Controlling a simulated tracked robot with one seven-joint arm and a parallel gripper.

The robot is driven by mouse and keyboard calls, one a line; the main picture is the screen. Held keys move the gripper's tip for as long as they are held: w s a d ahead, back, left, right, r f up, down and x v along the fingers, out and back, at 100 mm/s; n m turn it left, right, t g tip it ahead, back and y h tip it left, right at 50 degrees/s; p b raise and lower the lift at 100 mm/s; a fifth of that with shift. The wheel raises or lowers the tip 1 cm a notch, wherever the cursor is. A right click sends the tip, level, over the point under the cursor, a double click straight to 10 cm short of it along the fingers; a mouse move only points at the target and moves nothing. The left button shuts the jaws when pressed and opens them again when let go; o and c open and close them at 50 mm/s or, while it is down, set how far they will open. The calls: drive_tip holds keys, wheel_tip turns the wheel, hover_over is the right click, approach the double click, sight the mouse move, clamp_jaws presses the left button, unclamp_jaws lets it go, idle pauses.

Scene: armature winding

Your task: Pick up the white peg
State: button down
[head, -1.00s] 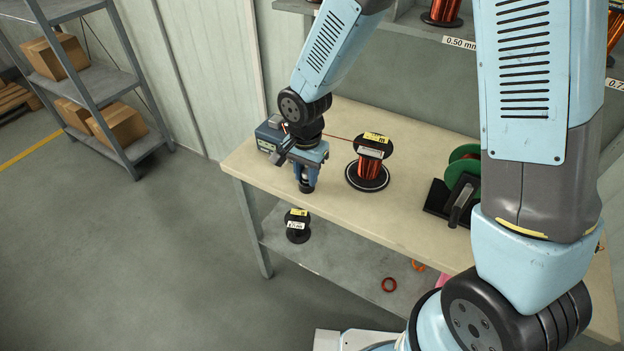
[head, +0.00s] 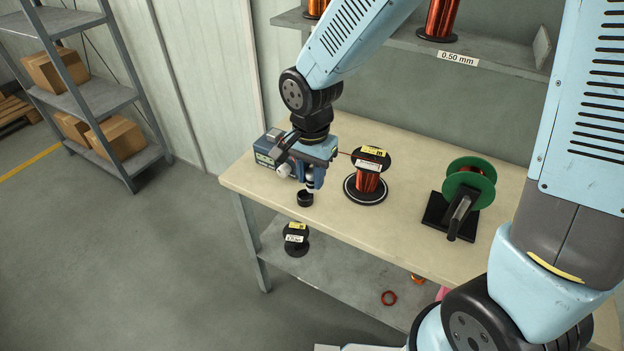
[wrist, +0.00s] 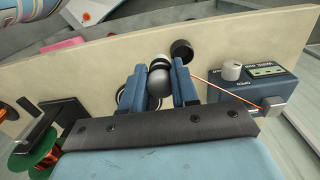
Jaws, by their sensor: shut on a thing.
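The white peg (wrist: 155,85) has a rounded pale end and a dark band. It sits between the two blue fingers of my gripper (wrist: 159,88) in the wrist view, and the fingers are shut on it. In the head view, my gripper (head: 314,179) is above the near left part of the workbench, and a little of the peg (head: 310,184) shows below the fingers. A small black cup (head: 305,198) stands on the bench just below the peg, seemingly apart from it; it also shows in the wrist view (wrist: 181,50). My fingers hide part of the peg.
A blue device with a white knob (head: 284,170) stands close beside my gripper. A copper wire spool (head: 367,183) is to the right, with wire running left. A green spool on a black stand (head: 468,186) is farther right. The bench top (head: 405,190) between them is clear.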

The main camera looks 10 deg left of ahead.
drive_tip(key=s+d+r, duration=0.4)
drive_tip(key=s, duration=0.4)
drive_tip(key=shift+s+d+r, duration=0.2)
drive_tip(key=shift+r, duration=0.1)
